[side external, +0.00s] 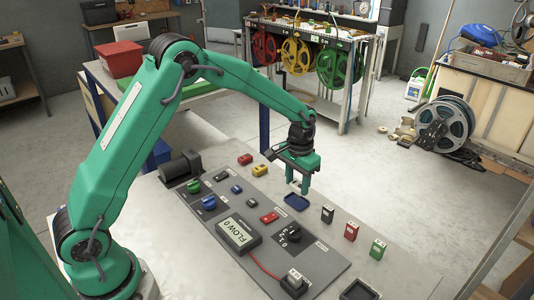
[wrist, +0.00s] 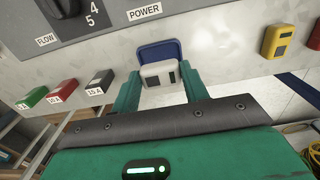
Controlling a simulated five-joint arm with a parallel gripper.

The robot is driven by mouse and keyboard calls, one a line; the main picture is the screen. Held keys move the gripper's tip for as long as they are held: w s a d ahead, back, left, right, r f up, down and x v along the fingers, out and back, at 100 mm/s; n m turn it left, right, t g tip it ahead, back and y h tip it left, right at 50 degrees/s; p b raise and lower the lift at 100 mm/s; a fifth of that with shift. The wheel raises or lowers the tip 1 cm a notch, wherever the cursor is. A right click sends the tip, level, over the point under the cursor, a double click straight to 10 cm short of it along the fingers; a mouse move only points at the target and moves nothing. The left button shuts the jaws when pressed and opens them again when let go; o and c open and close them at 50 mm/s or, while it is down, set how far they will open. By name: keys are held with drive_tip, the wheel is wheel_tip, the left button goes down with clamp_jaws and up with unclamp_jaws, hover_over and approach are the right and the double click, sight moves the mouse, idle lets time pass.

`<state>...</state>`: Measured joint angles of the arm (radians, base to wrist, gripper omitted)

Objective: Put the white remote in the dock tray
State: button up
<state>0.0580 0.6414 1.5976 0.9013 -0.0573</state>
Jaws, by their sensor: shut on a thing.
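The white remote (wrist: 157,72) is held between the two green fingers of my gripper (wrist: 161,78), with dark marks on its right part. In the side external view my gripper (side external: 298,184) points down at the panel's far edge, and only a small pale part of the remote shows. A blue dock tray (side external: 296,202) lies just below the gripper in that view. In the wrist view the tray (wrist: 160,48) shows just beyond the remote, which covers its near part. I cannot tell the exact height of the remote over the tray.
A row of black, red and green blocks (side external: 351,231) stands to the right of the tray. Yellow (side external: 259,170) and red (side external: 245,159) blocks stand to its left. Bare bench surrounds the tray.

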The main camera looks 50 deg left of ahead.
sight(297, 186)
drive_tip(key=shift+f, duration=1.95)
drive_tip(key=shift+f, duration=0.15)
drive_tip(key=o, duration=1)
drive_tip(key=shift+c, duration=0.2)
wheel_tip(297, 186, up, 12)
drive_tip(key=shift+r, duration=0.15)
